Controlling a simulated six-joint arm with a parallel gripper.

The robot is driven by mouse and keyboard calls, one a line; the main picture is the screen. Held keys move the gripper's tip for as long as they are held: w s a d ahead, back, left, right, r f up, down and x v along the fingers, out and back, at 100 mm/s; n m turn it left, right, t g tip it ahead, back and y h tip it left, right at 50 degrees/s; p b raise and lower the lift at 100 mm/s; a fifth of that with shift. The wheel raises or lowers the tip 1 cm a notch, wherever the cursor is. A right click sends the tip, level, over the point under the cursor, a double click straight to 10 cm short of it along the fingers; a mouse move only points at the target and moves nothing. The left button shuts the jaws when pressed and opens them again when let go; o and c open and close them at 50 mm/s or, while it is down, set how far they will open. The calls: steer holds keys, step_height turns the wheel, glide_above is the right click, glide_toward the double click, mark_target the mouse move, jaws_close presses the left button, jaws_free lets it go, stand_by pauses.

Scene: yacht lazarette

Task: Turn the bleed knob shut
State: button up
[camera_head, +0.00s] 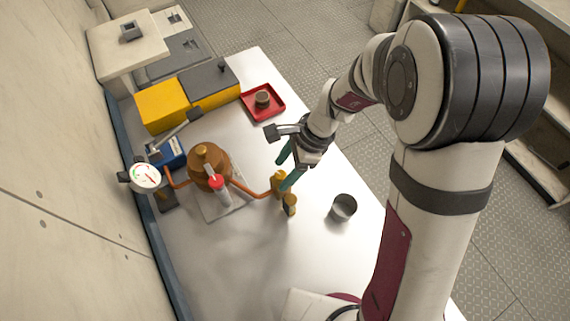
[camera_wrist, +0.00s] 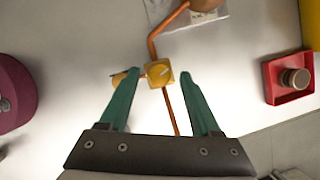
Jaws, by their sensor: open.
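A brass bleed knob (camera_head: 278,182) sits on the copper pipe that runs from a round copper vessel (camera_head: 207,163). In the wrist view the knob (camera_wrist: 159,72) shows from above, with a squarish, cut-cornered top. My gripper (camera_head: 282,173) is open above the knob, its teal fingers pointing down. In the wrist view the fingertips (camera_wrist: 160,75) lie on either side of the knob, with a gap on both sides; whether they are down at its height I cannot tell. A smaller brass fitting (camera_head: 289,204) juts out beside the knob; the left finger partly hides it in the wrist view.
A white dial gauge (camera_head: 146,177) and a red-capped part (camera_head: 216,183) stand by the vessel. A grey metal cup (camera_head: 343,207) is right of the knob. A red tray (camera_head: 274,113) holds a small round tin. A yellow and grey box (camera_head: 162,106) lies behind. The front bench is clear.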

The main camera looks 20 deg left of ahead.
jaws_close()
steer(key=shift+n, duration=0.3)
steer(key=n+g, duration=0.1)
steer(key=n, duration=0.2)
steer(key=n+g+h, duration=0.1)
steer(key=n, duration=0.1)
steer(key=shift+w+a+n, duration=0.2)
steer(key=shift+n, duration=0.2)
steer(key=n+h, duration=0.1)
steer(key=n, duration=0.1)
steer(key=n+h, duration=0.1)
steer(key=n, duration=0.1)
steer(key=n+h, duration=0.1)
steer(key=n, duration=0.1)
steer(key=shift+a+n+g, duration=0.25)
steer(key=shift+n+g, duration=0.05)
steer(key=shift+g, duration=0.1)
jaws_free()
